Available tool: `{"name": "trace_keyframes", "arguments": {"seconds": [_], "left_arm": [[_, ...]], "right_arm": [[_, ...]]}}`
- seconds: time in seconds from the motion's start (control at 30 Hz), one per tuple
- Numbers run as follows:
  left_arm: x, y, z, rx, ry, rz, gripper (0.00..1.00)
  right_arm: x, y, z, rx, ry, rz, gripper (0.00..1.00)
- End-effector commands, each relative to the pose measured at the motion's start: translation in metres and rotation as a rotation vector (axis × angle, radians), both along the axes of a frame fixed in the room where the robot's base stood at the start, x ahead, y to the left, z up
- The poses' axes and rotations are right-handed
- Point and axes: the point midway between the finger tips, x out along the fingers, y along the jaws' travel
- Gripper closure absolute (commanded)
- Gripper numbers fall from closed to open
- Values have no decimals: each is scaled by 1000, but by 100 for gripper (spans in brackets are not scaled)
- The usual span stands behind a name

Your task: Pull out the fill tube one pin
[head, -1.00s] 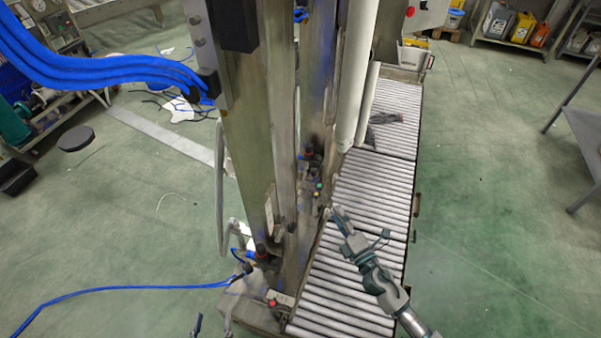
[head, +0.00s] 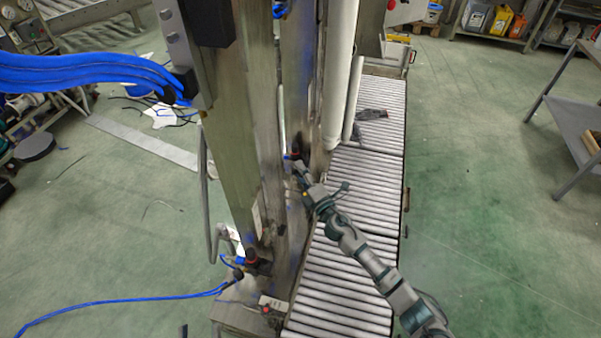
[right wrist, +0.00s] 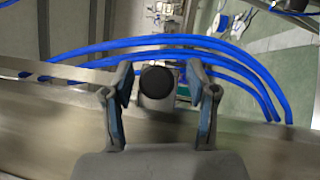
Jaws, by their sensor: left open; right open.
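A black round knob (right wrist: 157,80), which looks like the fill tube pin, faces the right wrist camera. In the head view a dark knob with red (head: 297,155) sits on the steel frame. My right gripper (head: 303,171) is at this knob. In the right wrist view its fingers (right wrist: 160,77) are open on either side of the knob, with gaps showing. A similar black and red knob (head: 251,255) sits lower on the frame. A small dark tip of my left gripper (head: 183,330) shows at the bottom edge, mostly out of frame, away from both knobs.
The steel column (head: 245,130) and white tubes (head: 340,75) rise beside the roller conveyor (head: 365,190). Blue hoses (head: 90,75) run at upper left; a blue cable (head: 120,298) lies on the floor. The green floor (head: 480,230) is clear at right.

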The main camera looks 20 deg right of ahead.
Motion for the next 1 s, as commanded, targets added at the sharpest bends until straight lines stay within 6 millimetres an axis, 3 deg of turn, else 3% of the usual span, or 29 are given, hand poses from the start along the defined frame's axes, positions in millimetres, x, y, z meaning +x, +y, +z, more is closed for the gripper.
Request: {"name": "trace_keyframes", "arguments": {"seconds": [0.23,0.47,0.5,0.77,1.0], "left_arm": [[0,0,1,-2,-5,0,38],[2,0,-1,-1,-1,0,38],[2,0,-1,-1,-1,0,38],[2,0,-1,-1,0,0,38],[5,0,-10,29,90,-1,38]], "right_arm": [[1,0,1,1,0,0,42],[1,0,0,1,0,0,97],[1,0,0,1,0,0,100],[1,0,-1,1,2,0,100],[-12,-20,0,2,3,-1,100]]}}
